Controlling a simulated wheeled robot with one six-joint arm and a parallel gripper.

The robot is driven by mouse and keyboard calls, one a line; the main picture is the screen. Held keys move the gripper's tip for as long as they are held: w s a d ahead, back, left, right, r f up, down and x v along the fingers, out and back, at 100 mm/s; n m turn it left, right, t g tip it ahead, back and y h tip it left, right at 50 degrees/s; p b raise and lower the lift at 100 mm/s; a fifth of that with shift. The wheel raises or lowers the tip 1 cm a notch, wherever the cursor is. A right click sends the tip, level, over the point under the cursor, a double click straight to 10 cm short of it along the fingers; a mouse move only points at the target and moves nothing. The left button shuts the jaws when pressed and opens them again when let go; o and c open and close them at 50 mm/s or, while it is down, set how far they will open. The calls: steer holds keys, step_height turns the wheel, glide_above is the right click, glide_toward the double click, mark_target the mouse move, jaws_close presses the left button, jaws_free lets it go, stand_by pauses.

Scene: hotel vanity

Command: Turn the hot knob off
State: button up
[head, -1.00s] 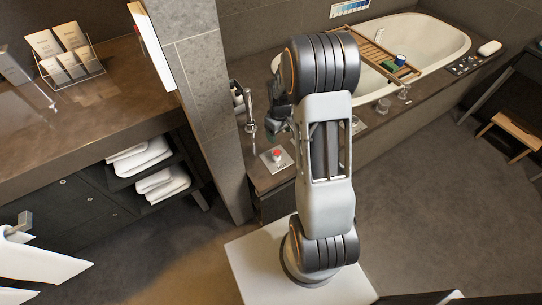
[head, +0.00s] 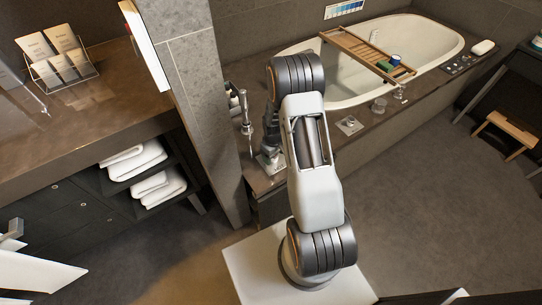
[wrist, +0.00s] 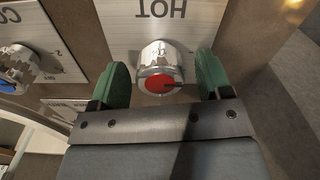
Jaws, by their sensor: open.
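The hot knob (wrist: 158,68) is a chrome cylinder with a red cap on a metal plate (wrist: 121,27) marked HOT, upside down in the wrist view. A dark pointer mark on the cap points right. My gripper (wrist: 162,70) is open. Its two green fingers stand on either side of the knob, with a visible gap on each side. In the head view, my gripper (head: 269,152) is over the hot plate at the near left end of the tub deck and hides the knob.
A blue-capped cold knob (wrist: 16,69) is on its own plate, left in the wrist view. In the head view, a faucet (head: 243,115) stands just left of my gripper, beside the tiled wall (head: 205,100). The bathtub (head: 440,55) lies beyond.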

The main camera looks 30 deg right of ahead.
steer(key=c, duration=0.9)
steer(key=shift+o, duration=1.3)
steer(key=shift+a, duration=0.45)
steer(key=shift+d, duration=0.35)
steer(key=shift+c, duration=1.4)
steer(key=shift+s+f+m+b, duration=0.15)
steer(key=shift+m+b, duration=0.45)
steer(key=shift+m, duration=1.2)
steer(key=m+b, duration=0.1)
steer(key=m, duration=0.4)
steer(key=m+b, duration=0.1)
steer(key=m, duration=0.4)
steer(key=shift+m, duration=2)
